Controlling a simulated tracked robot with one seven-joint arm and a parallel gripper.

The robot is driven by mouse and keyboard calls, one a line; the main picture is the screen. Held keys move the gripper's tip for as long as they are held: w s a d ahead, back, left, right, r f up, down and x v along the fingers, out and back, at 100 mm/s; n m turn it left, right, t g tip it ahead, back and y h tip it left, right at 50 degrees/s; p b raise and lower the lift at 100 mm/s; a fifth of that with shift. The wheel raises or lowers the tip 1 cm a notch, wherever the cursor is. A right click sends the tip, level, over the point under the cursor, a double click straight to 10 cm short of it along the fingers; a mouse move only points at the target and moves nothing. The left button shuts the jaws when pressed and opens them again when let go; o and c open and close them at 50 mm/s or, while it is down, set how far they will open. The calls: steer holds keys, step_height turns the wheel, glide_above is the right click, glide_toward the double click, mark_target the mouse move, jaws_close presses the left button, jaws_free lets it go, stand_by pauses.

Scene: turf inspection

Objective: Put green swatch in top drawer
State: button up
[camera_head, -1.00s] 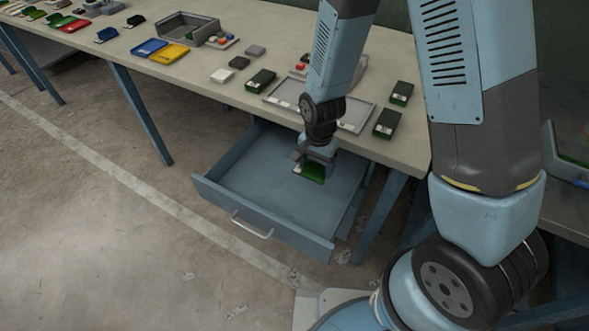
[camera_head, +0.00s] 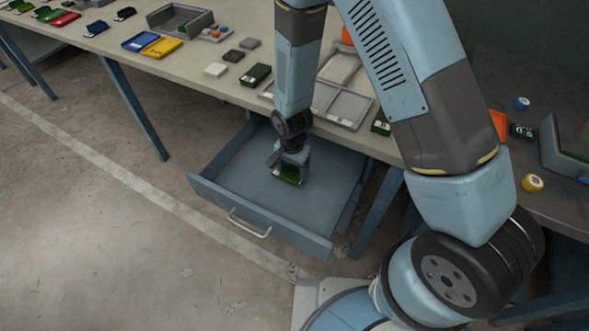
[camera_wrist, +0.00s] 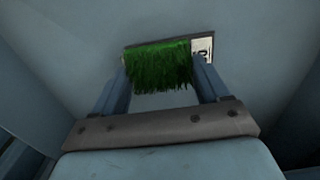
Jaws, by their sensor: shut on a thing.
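The green swatch (camera_head: 287,174) is a small tile with bright green turf and a white label at one end. In the wrist view the swatch (camera_wrist: 160,67) sits between the two fingers of my gripper (camera_wrist: 163,80), which is shut on it. In the head view my gripper (camera_head: 290,162) points down inside the open top drawer (camera_head: 230,176), with the swatch low over the drawer floor. I cannot tell whether the swatch touches the floor. The drawer is pulled out under the table and looks otherwise empty.
The table (camera_head: 215,95) above the drawer holds a grey divided tray (camera_head: 340,104), a dark green swatch box (camera_head: 256,75), a blue tray (camera_head: 145,41) and a yellow tray (camera_head: 161,47). A drawer handle (camera_head: 249,224) faces the open floor. Table legs stand on both sides.

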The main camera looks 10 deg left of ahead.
mark_target(292, 171)
steer(key=shift+f, duration=0.5)
steer(key=o, duration=1)
step_height(292, 171, up, 12)
stand_by(0.4)
